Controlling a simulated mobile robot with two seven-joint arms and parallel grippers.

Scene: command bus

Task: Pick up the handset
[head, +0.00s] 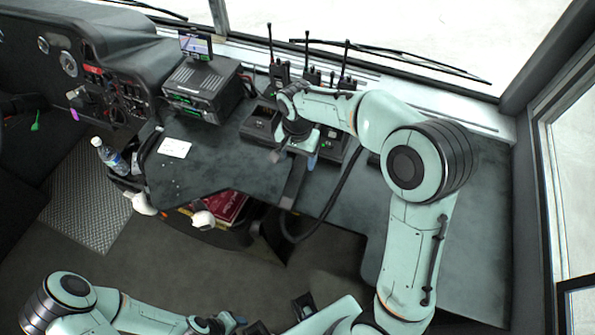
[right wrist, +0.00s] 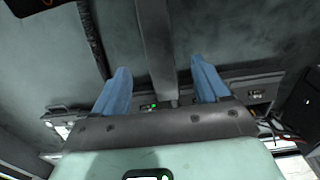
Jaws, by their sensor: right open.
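The handset (head: 294,184) is a dark narrow bar on the desk, with its lower end at the front edge. A black cord beside it loops off the edge and back up. My right gripper (head: 300,147) is above its upper end, which the arm hides. In the right wrist view the handset (right wrist: 154,40) is a dark bar running between the two blue fingers of my right gripper (right wrist: 160,64). The fingers are wide apart, with room on both sides of the bar. My left arm shows at the bottom of the head view; its finger state is unclear.
A white card (head: 174,148) lies on the desk. A bottle (head: 109,158) stands at the left. The desk right of the cord is mostly clear.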

